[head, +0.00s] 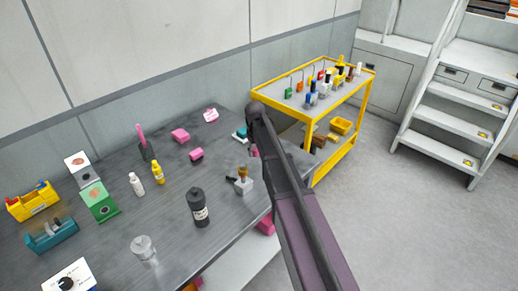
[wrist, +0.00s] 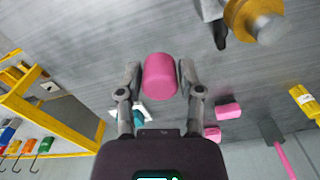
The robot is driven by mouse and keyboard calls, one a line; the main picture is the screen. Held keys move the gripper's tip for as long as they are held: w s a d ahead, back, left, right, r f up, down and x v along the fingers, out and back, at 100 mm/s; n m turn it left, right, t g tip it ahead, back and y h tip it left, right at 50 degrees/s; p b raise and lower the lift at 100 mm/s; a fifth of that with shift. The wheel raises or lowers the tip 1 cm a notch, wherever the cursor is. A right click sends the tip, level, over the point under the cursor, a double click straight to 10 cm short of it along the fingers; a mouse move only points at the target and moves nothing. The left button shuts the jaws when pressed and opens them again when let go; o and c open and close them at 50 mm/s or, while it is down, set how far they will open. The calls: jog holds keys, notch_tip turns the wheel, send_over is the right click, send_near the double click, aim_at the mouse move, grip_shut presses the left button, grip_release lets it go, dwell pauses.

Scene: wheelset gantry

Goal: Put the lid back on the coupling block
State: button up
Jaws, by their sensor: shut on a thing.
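In the wrist view my gripper (wrist: 160,78) is shut on a pink rounded cylinder (wrist: 160,75), with one finger on each side of it. The frames do not show clearly whether this piece is the lid. In the head view the pink cylinder (head: 254,151) shows partly beside my arm, which hides the gripper. A small grey block with a brass-coloured round part, likely the coupling block (head: 243,184), stands on the table just nearer than the gripper. In the wrist view its brass part (wrist: 256,18) is at the top right, apart from the held piece and partly cut off.
The grey table (head: 165,215) holds a dark bottle (head: 199,207), a clear jar (head: 143,248), small bottles and several pink pieces. A teal-and-white item (head: 240,132) lies near the gripper. A yellow cart (head: 313,118) stands beyond the table's right end.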

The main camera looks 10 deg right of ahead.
aim_at(243, 166)
jog(key=s+a+r+p, duration=0.2)
jog(key=r, duration=0.1)
jog(key=s+a+r+p, duration=0.2)
jog(key=p, duration=0.1)
jog(key=s+a+r+p, duration=0.2)
jog(key=r, duration=0.1)
jog(key=shift+s+r+p, duration=0.35)
jog(key=shift+f, duration=0.2)
jog(key=shift+f+b, duration=3.05)
jog(key=shift+b, duration=0.2)
jog(key=shift+f, duration=0.15)
dwell(0.4)
jog(key=o, duration=0.8)
jog(key=shift+o, duration=0.4)
